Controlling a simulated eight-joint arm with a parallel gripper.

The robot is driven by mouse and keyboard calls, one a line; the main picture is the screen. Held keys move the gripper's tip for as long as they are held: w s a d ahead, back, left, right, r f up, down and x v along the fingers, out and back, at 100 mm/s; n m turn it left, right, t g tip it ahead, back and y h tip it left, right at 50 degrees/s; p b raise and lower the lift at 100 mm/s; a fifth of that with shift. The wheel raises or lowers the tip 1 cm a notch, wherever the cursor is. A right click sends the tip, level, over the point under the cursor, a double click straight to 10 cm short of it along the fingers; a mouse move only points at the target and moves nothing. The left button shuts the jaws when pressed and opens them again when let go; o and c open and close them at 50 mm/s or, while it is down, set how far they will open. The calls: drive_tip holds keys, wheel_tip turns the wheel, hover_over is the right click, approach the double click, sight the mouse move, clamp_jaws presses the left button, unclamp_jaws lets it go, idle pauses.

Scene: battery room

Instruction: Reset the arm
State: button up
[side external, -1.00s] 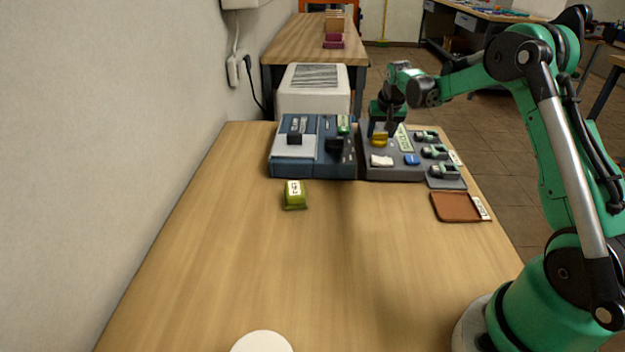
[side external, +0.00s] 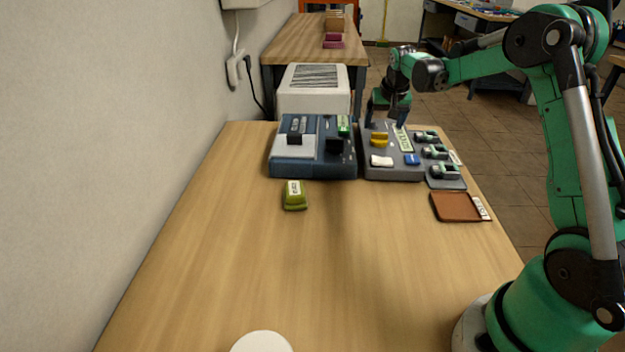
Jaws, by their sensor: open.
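My gripper (side external: 387,118) is at the far end of the table, above the back of the grey dock (side external: 372,155). It points down, its jaws are open, and I see nothing held between them. The grey dock carries a yellow piece, a white piece and a blue piece, with several dark green-and-black pieces along its right side. Whether the fingertips touch the dock I cannot tell.
A blue-grey device (side external: 285,168) stands left of the dock. A yellow-green labelled block (side external: 294,196) sits in front of it. A brown tray (side external: 455,207) lies at the right edge. A white disc (side external: 262,342) lies at the front. The table (side external: 290,270) middle is clear.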

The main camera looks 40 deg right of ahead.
drive_tip(key=shift+v, duration=1.15)
drive_tip(key=shift+a+r, duration=0.1)
drive_tip(key=shift+a, duration=0.05)
drive_tip(key=s+a+r+n+t+y, duration=0.1)
drive_tip(key=s+a+r+n, duration=0.25)
drive_tip(key=a, duration=0.55)
drive_tip(key=s+a+r+n+t+y, duration=0.1)
drive_tip(key=s+a+r+n+t, duration=0.1)
drive_tip(key=s+a, duration=0.5)
drive_tip(key=s+a+f+n+y, duration=0.1)
drive_tip(key=s+a+f+n, duration=0.1)
drive_tip(key=a, duration=0.5)
drive_tip(key=shift+s+a+f+n+t, duration=0.15)
drive_tip(key=shift+s+a+n+t, duration=0.2)
drive_tip(key=shift+s, duration=0.45)
